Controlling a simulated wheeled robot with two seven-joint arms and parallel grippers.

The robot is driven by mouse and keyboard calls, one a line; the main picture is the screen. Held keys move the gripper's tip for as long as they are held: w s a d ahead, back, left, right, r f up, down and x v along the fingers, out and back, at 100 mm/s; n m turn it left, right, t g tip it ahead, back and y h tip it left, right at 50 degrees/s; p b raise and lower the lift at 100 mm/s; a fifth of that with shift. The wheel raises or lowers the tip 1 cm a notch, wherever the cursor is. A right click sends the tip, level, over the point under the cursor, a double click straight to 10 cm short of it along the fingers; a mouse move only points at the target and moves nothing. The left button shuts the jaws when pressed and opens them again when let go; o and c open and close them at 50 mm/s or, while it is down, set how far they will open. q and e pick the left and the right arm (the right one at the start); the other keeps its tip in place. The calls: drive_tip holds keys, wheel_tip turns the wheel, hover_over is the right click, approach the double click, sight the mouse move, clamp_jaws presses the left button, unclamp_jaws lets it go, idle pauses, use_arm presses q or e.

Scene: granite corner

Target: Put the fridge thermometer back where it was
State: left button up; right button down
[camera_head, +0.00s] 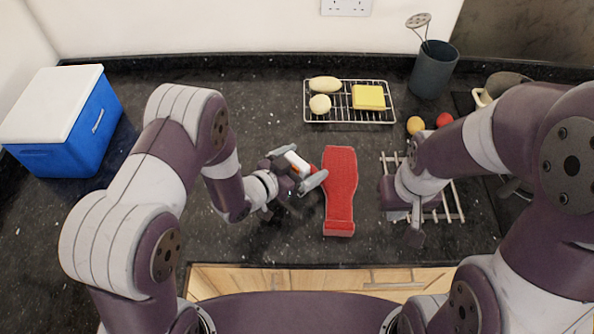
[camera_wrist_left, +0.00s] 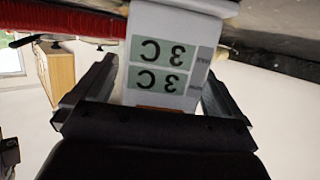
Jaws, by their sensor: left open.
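The fridge thermometer (camera_head: 297,161) is a small white device beside the upper left edge of a long red object. In the left wrist view the thermometer (camera_wrist_left: 165,60) shows two "3 C" readouts, upside down, and an orange strip near the gripper. My left gripper (camera_head: 298,167) is open, with its fingers on either side of the thermometer. A gap shows at the left finger in the wrist view; contact at the right one is unclear. My right gripper (camera_head: 415,228) is over a wire rack at the right, away from the thermometer; its jaws cannot be made out.
The red object (camera_head: 340,190) lies on the dark counter. A wire rack (camera_head: 318,121) behind it holds pale rounded items and a yellow block. A blue cooler (camera_head: 75,135) with a white lid stands at left. A utensil pot (camera_head: 433,70) stands back right. Counter left of my left gripper is clear.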

use_arm(q)
drive_tip(key=c, duration=1.2)
drive_tip(key=shift+o, duration=0.2)
drive_tip(key=shift+r, duration=0.15)
